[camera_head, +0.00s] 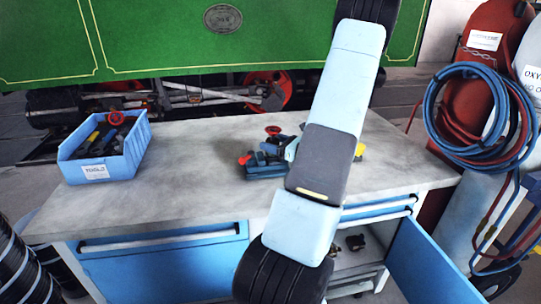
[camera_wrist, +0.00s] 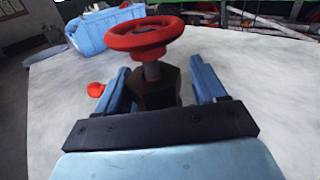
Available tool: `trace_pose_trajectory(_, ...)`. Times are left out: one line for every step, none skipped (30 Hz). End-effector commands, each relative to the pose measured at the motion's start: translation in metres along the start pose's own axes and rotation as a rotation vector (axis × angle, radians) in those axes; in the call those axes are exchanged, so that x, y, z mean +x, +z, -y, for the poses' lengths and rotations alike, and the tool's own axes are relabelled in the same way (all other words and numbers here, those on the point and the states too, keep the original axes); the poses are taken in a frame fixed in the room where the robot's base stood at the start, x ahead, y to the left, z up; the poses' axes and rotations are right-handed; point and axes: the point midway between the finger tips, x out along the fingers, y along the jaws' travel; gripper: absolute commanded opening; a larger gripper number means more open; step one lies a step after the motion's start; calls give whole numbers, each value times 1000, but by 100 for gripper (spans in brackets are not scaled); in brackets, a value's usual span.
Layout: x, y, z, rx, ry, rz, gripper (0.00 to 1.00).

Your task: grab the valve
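The valve, with a red handwheel (camera_wrist: 145,38) on a short grey stem and a dark hexagonal body (camera_wrist: 157,88), stands upright in the wrist view. Its red wheel also shows in the head view (camera_head: 273,130), above a blue holder, apparently a vise (camera_head: 266,171), on the workbench. My gripper (camera_wrist: 162,82) has its two blue fingers apart, one on each side of the valve body. Narrow gaps seem to show between fingers and body. The valve's lower end is hidden behind the dark palm bar. In the head view my arm hides much of my gripper.
A blue bin (camera_head: 105,150) of parts stands on the left of the workbench (camera_head: 190,190), with a red wheel (camera_head: 115,118) in it. A red knob (camera_wrist: 96,90) is beside the left finger. A cabinet door (camera_head: 425,262) hangs open below; gas cylinders (camera_head: 487,65) stand at right.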

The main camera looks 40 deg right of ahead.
Motion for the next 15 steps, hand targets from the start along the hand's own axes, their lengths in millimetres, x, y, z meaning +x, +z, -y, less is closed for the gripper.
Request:
trace_pose_trajectory(0,0,-1,2,1,-1,52)
trace_pose_trajectory(0,0,-1,2,1,-1,49)
trace_pose_trajectory(0,-1,-1,2,1,-1,46)
trace_pose_trajectory(0,-1,-1,2,1,-1,43)
trace_pose_trajectory(0,-1,-1,2,1,-1,40)
trace_pose_trajectory(0,-1,-1,3,1,-1,36)
trace_pose_trajectory(0,-1,-1,3,1,-1,33)
trace_pose_trajectory(0,-1,-1,3,1,-2,30)
trace_pose_trajectory(0,-1,-1,3,1,-2,26)
trace_pose_trajectory(0,-1,-1,4,1,-2,24)
trace_pose_trajectory(0,-1,-1,4,1,-2,21)
trace_pose_trajectory(0,-1,-1,4,1,-2,17)
trace_pose_trajectory(0,-2,-1,4,1,-3,14)
trace_pose_trajectory(0,-2,-1,5,1,-3,11)
trace_pose_trajectory(0,-2,-1,5,1,-3,8)
